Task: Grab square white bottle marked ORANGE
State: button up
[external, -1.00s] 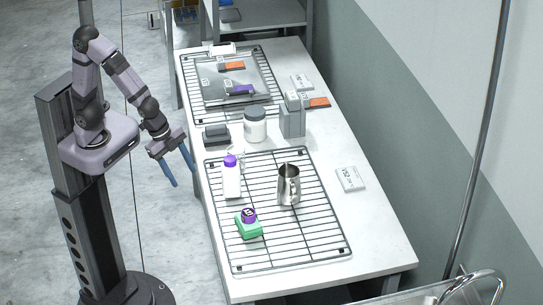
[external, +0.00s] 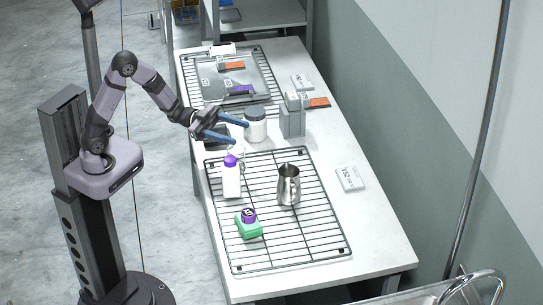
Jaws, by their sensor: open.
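A white bottle (external: 231,182) with a purple cap stands upright at the left of the near wire rack (external: 270,262). No ORANGE marking is readable on it from here. A white round jar (external: 255,127) with a dark lid stands behind the rack. My gripper (external: 239,133) is open, its two blue fingers pointing right over the table, just left of the jar in the picture and above the white bottle. Nothing shows between the fingers. Whether a fingertip touches the jar cannot be told.
A steel pitcher (external: 289,186) and a green block with a purple-topped item (external: 248,224) stand on the near rack. Grey boxes (external: 292,118) stand right of the jar. A metal tray (external: 233,80) lies on the far rack. The table's right front (external: 375,225) is clear.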

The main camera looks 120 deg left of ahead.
aim_at(235, 166)
jog(key=s+d+f+g+h, duration=0.25)
jog(key=d+f+h, duration=0.2)
jog(key=d, duration=0.25)
jog(key=shift+t, duration=0.45)
jog(key=shift+f+p+x, duration=0.15)
jog(key=shift+p+x, duration=0.2)
jog(key=shift+x, duration=1.55)
jog(key=shift+f+p+x, duration=0.15)
jog(key=shift+p+x, duration=0.2)
jog(key=shift+x, duration=1.6)
jog(key=shift+f+p+x, duration=0.15)
jog(key=shift+p+x, duration=0.2)
jog(key=shift+x, duration=1.55)
jog(key=shift+r, duration=0.1)
grip_shut()
